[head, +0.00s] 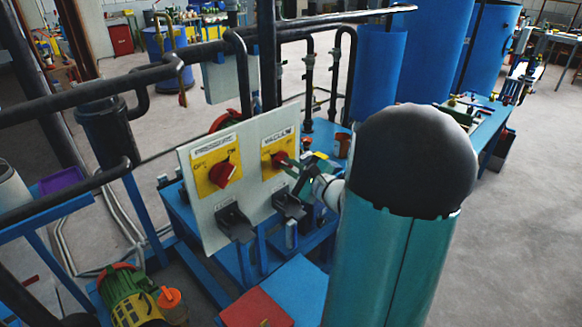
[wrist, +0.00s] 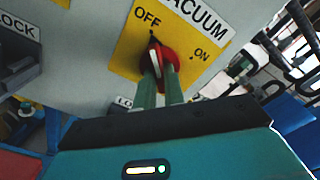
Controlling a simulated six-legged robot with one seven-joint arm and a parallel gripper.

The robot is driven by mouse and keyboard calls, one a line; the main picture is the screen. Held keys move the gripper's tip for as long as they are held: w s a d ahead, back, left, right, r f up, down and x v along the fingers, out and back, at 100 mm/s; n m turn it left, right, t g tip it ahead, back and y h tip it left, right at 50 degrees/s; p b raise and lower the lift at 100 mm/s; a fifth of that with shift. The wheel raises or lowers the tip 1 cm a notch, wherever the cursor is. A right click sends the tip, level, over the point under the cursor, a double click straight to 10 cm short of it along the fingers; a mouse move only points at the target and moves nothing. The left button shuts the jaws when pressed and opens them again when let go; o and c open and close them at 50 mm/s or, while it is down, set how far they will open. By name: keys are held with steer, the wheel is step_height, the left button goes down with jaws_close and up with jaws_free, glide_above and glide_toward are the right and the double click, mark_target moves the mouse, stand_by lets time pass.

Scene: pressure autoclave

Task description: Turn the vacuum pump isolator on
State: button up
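The vacuum isolator is a red knob (wrist: 157,57) on a yellow plate (wrist: 127,52) marked OFF at left and ON at right, under a VACUUM label. The knob's black pointer end is up near OFF. In the head view, the vacuum knob (head: 278,159) is on the right side of a pale panel (head: 247,152), partly hidden by my gripper. My gripper (wrist: 160,72) has its two green fingers close together, one on each side of the knob's handle, and appears shut on it. In the head view, my gripper (head: 291,165) reaches the knob from the right.
A second red knob (head: 222,173) on a yellow plate is left on the same panel. Two black lockout brackets (head: 236,221) (head: 289,204) jut out below the knobs. Dark pipes (head: 205,58) run behind and above. A blue frame (head: 255,262) stands below the panel.

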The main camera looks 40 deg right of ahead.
steer(key=shift+m, duration=0.4)
jaws_close()
steer(key=m, duration=0.3)
steer(key=shift+m, duration=0.3)
steer(key=m, duration=0.4)
steer(key=shift+m, duration=0.3)
steer(key=m, duration=0.4)
steer(key=shift+a, duration=0.1)
steer(key=shift+m, duration=2.5)
steer(key=o, duration=0.7)
jaws_free()
